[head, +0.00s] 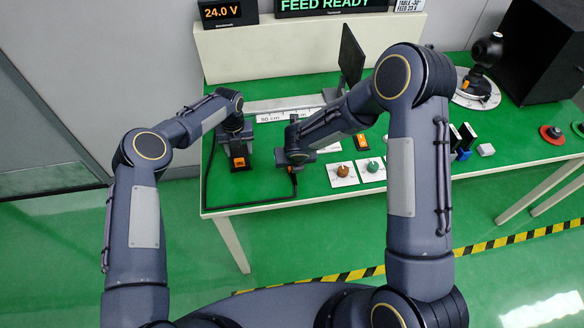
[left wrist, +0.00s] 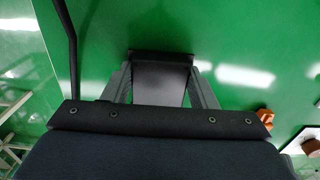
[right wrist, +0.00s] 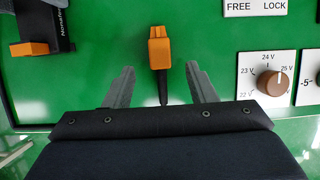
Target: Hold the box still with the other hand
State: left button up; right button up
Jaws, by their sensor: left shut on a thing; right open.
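A small dark box (head: 238,152) with an orange part stands at the left end of the green table. My left gripper (head: 237,140) is shut on it; in the left wrist view the box (left wrist: 160,85) sits between both fingers. In the right wrist view, the box's dark side (right wrist: 62,22) and orange part (right wrist: 32,48) show at upper left. My right gripper (right wrist: 162,85) is open above the table, to the right of the box. An orange plug (right wrist: 159,48) on a black cable lies between and just beyond its fingers, apart from them.
A black cable (head: 207,175) loops along the table's left and front edges. Knob panels (head: 343,173) stand right of my right gripper. A FREE/LOCK label (right wrist: 254,10) is near. A dark upright plate (head: 351,55) and a pale rail (head: 285,102) lie behind.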

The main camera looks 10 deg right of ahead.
jog(key=shift+x, duration=2.1)
jog(key=shift+c, duration=0.3)
jog(key=c, duration=1)
jog(key=shift+r, duration=2.05)
jog(key=shift+c, duration=0.2)
